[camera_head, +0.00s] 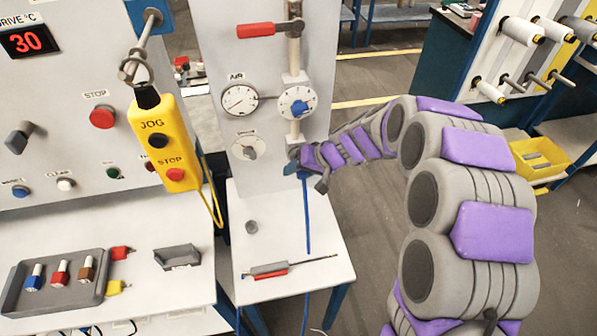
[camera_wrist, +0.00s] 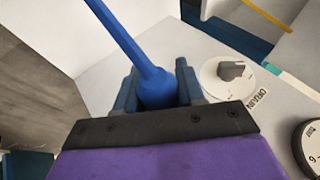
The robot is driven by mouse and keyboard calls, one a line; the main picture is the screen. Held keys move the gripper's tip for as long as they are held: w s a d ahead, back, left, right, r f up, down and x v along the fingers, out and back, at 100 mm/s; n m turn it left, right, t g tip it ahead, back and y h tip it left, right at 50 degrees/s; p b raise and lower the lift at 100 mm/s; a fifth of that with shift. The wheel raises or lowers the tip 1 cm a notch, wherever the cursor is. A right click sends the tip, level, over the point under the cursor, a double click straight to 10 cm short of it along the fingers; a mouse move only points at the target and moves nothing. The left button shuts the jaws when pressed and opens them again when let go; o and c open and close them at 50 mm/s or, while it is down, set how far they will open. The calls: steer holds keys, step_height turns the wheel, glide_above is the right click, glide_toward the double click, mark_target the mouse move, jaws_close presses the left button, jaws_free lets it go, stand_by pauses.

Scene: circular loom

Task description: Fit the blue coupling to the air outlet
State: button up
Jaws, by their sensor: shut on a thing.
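In the wrist view, my gripper (camera_wrist: 158,85) is shut on the blue coupling (camera_wrist: 156,90), with its fingers on both sides. A blue hose (camera_wrist: 118,35) runs from the coupling to the upper left of that view. In the head view, my gripper (camera_head: 294,163) is at the lower end of the grey air pipe (camera_head: 294,130) on the panel, below the white dial. The hose hangs down from it in the head view (camera_head: 307,215). The air outlet itself cannot be made out; my gripper covers that spot. I cannot tell whether the coupling touches it.
The AIR gauge (camera_head: 240,100) and a knob (camera_head: 247,147) are left of the pipe. A red-handled valve (camera_head: 256,30) is above. A yellow jog pendant (camera_head: 163,142) hangs at the left. A red-handled tool (camera_head: 270,270) lies on the white shelf (camera_head: 300,240) below.

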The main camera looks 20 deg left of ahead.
steer(key=shift+w+a, duration=0.25)
steer(key=o, duration=1.2)
steer(key=shift+a, duration=0.1)
steer(key=shift+o, duration=0.2)
steer(key=shift+r, duration=0.1)
steer(key=p+v, duration=0.3)
steer(key=v, duration=1.4)
steer(key=shift+w, duration=0.1)
